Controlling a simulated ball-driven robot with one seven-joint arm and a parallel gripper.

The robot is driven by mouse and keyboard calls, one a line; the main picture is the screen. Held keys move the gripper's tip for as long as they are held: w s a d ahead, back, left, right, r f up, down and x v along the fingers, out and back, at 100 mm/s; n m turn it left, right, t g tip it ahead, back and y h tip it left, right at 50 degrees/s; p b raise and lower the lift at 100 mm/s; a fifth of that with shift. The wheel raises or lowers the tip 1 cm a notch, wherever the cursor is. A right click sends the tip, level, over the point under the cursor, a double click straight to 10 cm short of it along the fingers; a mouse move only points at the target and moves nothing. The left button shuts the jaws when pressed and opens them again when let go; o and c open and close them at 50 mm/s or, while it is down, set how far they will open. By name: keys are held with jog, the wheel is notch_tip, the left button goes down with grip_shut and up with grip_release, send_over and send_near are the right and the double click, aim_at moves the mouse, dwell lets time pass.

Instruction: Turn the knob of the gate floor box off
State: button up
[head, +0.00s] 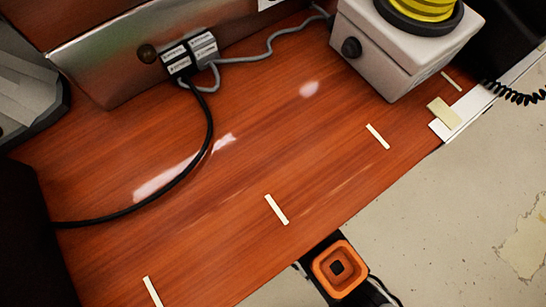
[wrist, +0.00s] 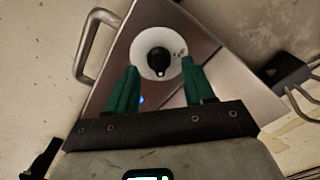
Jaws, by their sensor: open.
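In the wrist view, a black knob (wrist: 158,61) sits at the centre of a white round dial (wrist: 143,44) on a metal floor box (wrist: 236,84). The knob's narrow end points toward the bottom of the picture. Small dark marks show on the dial's right side, too small to read. My gripper (wrist: 160,65) is open, with one green finger to the lower left of the knob and one to its lower right. The knob shows in the gap between the fingertips. I cannot tell how far the fingertips are from the box face. The head view does not show this box.
In the wrist view, metal handles stick out at the box's left (wrist: 88,45) and right (wrist: 303,103). A small blue light (wrist: 142,100) shows between the fingers. In the head view, a wooden desk (head: 220,190) carries a grey box (head: 385,55) with its own dark knob, and cables.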

jog(key=shift+f, duration=0.4)
grip_shut()
